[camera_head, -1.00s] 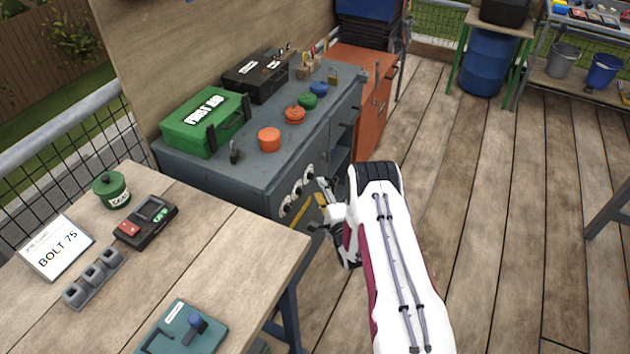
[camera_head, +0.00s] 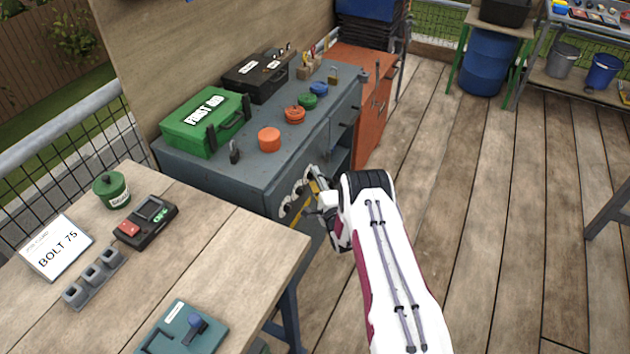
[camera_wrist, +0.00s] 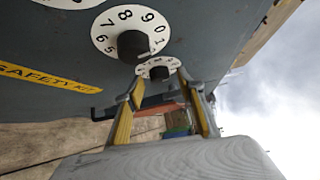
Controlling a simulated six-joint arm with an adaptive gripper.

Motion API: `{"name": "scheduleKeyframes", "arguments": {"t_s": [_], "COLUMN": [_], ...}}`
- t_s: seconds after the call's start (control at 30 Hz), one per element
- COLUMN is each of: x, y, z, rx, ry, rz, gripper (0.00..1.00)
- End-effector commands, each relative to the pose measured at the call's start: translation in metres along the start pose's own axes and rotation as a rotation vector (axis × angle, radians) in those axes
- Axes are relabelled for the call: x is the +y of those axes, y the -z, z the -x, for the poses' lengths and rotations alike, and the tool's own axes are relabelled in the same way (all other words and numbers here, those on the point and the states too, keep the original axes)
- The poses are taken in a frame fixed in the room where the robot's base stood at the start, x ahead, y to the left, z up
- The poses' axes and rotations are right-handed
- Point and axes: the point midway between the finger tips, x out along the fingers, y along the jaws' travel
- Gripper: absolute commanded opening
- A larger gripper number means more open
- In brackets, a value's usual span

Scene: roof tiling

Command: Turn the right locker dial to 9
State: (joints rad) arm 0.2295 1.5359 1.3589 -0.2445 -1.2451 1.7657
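The right locker dial (camera_wrist: 160,66) is a small white numbered disc with a dark knob, seen at a slant in the wrist view. My gripper (camera_wrist: 165,92) is open, with its two yellow-lined fingers on either side of this dial in the picture. I cannot tell whether they touch the knob. The right dial's numbers are too small to read. The middle dial (camera_wrist: 135,38) is larger in view and shows several digits around a black knob. A third dial shows only in part at the top edge. In the head view my gripper (camera_head: 317,187) is at the locker front, partly covering the dials.
The grey locker cabinet (camera_head: 210,170) carries a green first aid box (camera_head: 203,125), a black case and coloured round pieces. A yellow safety kit label (camera_wrist: 45,76) is on its front. A wooden workbench (camera_head: 225,240) stands near on the left. Open floor lies to the right.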

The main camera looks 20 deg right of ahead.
Motion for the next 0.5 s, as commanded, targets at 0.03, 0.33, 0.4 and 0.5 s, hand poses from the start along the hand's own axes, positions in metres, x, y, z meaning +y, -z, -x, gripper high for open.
{"name": "scheduleKeyframes", "arguments": {"t_s": [0.03, 0.33, 0.4, 0.5], "x": [0.0001, 0.0, -0.0001, -0.0001], "y": [-0.0001, -0.0001, -0.0002, -0.0002], "z": [0.0, 0.0001, 0.0001, 0.0001], "rx": [0.0, 0.0, 0.0, 0.0], "ry": [0.0, 0.0, 0.0, 0.0], "rz": [0.0, 0.0, 0.0, 0.0], "gripper": [0.38, 0.02, 0.0, 0.0]}}
